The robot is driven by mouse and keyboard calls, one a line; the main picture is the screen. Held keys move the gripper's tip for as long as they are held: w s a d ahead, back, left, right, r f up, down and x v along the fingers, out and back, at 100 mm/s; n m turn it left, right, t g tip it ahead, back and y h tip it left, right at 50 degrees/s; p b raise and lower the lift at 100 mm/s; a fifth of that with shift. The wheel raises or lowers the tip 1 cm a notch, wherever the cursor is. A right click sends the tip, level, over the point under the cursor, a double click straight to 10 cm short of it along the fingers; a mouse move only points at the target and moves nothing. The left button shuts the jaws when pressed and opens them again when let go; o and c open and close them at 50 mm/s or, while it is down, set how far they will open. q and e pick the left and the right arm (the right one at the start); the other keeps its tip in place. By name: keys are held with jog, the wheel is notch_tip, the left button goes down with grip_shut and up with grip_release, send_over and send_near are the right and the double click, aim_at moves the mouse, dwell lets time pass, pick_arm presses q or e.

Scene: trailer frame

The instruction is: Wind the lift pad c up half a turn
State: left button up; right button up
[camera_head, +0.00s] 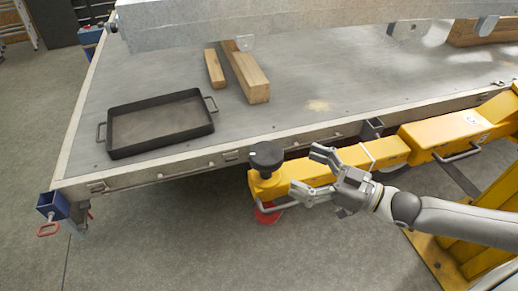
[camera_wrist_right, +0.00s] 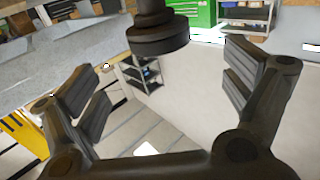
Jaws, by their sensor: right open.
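The lift pad (camera_head: 267,156) is a round black pad on a short stem at the end of a yellow lift arm (camera_head: 385,152), beside the front edge of the trailer deck. My right gripper (camera_head: 306,170) is open just right of the pad, its two fingers spread and pointing left toward it. In the right wrist view the black pad (camera_wrist_right: 158,38) shows at the top, beyond and between the open fingers (camera_wrist_right: 165,95). Nothing is between the fingertips, and I see no contact with the pad. My left gripper is not in view.
The trailer deck (camera_head: 300,105) holds a black tray (camera_head: 160,140) and wooden beams (camera_head: 250,80). A galvanised beam (camera_head: 270,22) spans above it. Floor at the lower left is clear.

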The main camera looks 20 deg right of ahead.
aim_at(266, 152)
jog(key=shift+x, duration=1.2)
jog(key=x, duration=0.5)
jog(key=shift+w+a, duration=0.25)
jog(key=shift+w, duration=0.1)
jog(key=shift+w+a, duration=0.25)
jog(key=shift+a, duration=0.05)
jog(key=shift+w+a, duration=0.3)
jog(key=shift+w, duration=0.05)
jog(key=shift+a, duration=0.1)
jog(key=c, duration=1)
jog(key=shift+w+n+g+y+b, duration=0.1)
jog(key=shift+n+g+y+b, duration=0.25)
jog(key=shift+b, duration=0.3)
jog(key=shift+c, duration=0.2)
jog(key=shift+n+g+y+b, duration=0.35)
jog(key=shift+g+b, duration=0.2)
jog(key=shift+b, duration=0.05)
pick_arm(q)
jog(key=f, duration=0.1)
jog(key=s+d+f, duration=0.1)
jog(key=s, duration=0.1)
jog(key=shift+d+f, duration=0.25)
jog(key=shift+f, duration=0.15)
